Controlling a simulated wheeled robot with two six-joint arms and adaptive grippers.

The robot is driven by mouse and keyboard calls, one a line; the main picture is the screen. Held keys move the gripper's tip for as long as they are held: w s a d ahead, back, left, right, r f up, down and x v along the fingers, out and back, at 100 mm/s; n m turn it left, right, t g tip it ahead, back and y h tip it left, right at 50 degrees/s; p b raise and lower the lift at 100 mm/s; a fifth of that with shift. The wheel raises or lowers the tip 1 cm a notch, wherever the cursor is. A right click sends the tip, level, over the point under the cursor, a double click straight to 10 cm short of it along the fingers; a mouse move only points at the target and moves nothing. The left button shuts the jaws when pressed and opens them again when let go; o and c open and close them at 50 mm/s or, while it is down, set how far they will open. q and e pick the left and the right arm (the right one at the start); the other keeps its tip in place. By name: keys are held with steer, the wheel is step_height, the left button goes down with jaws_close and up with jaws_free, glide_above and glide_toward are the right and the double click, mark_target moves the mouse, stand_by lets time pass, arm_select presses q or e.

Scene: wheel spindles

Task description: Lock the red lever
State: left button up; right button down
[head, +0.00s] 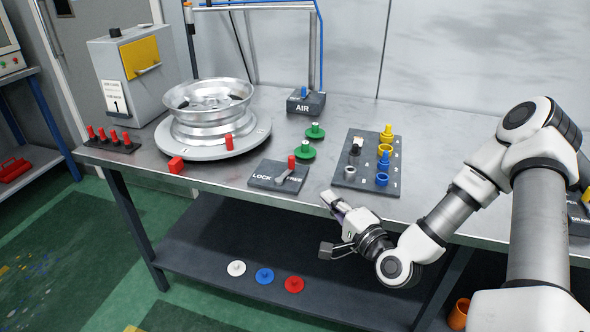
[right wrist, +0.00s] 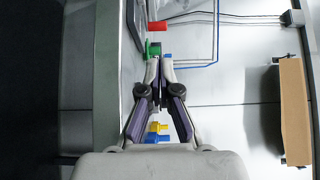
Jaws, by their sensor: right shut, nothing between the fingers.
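The red lever (head: 291,162) has an upright red grip and a grey arm, set on a dark plate (head: 262,181) marked LOCK at its left end. The lever stands toward the right part of the plate. A red grip, probably the lever's, also shows beyond my fingertips in the right wrist view (right wrist: 158,27). My right gripper (head: 331,199) is shut and empty at the table's front edge, right of and nearer than the plate, apart from the lever. In the right wrist view its fingertips (right wrist: 160,64) meet. My left gripper is not in view.
A wheel rim (head: 208,125) sits on a round base behind the plate. Green knobs (head: 304,152) stand close behind the lever. A dark board (head: 350,174) with yellow and blue parts lies right. The AIR box (head: 306,104) stands at the back.

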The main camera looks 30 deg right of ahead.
mark_target(293, 163)
steer(key=w+b, duration=0.3)
steer(key=w, duration=0.1)
steer(key=w+b, duration=0.3)
steer(key=w, duration=0.2)
steer(key=w+b, duration=0.3)
steer(key=w, duration=0.2)
steer(key=shift+d+b, duration=0.3)
steer(key=shift+b, duration=0.05)
steer(key=shift+s+r, duration=0.1)
